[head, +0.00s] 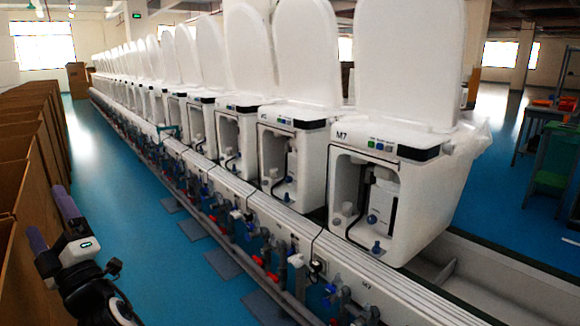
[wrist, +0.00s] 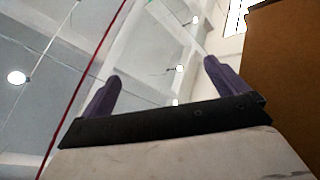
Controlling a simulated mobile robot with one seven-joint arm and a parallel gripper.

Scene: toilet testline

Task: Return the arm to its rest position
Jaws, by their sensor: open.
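My gripper (head: 45,210) is at the lower left of the head view, beside the cardboard boxes and apart from the toilets. Its two purple fingers are spread with nothing between them. The wrist view also shows my gripper (wrist: 161,68) open and empty, pointing up toward the ceiling. My arm is folded low at the left edge, and the rest of it is out of view.
A long row of white toilets (head: 375,180) with raised lids stands on a rail line (head: 330,255) with valves below. Brown cardboard boxes (head: 35,150) line the left, and one box (wrist: 285,70) rises close beside my gripper. The blue aisle floor (head: 115,165) between is clear.

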